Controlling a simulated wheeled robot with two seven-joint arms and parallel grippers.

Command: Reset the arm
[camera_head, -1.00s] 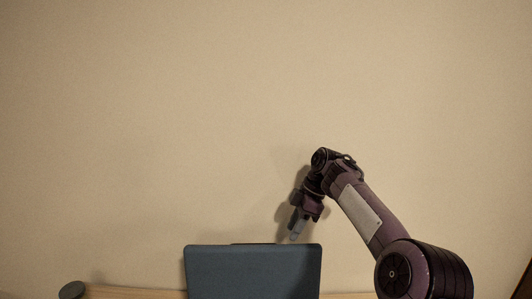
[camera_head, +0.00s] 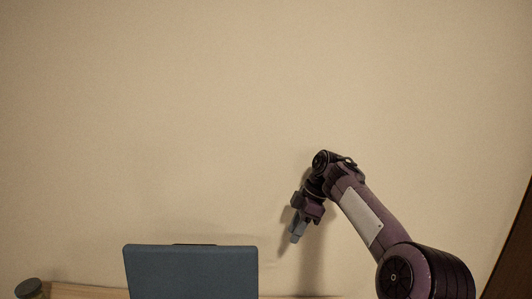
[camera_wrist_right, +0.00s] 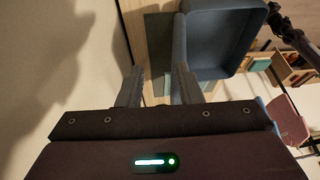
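My right arm reaches in from the lower right in the head view, its forearm rising and its wrist bent down. My right gripper (camera_head: 296,236) hangs fingers-down in front of the beige wall, to the right of a blue-grey box. In the right wrist view the two fingers of this gripper (camera_wrist_right: 158,88) stand apart with nothing held between them. My left arm and left gripper are not in view.
The blue-grey box (camera_head: 190,273) stands on a wooden surface (camera_head: 85,291); its hollow inside (camera_wrist_right: 215,35) shows in the right wrist view. A dark-lidded jar (camera_head: 30,288) is at the far left. A dark brown edge (camera_head: 515,255) is at right. Shelves (camera_wrist_right: 290,70) appear beyond.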

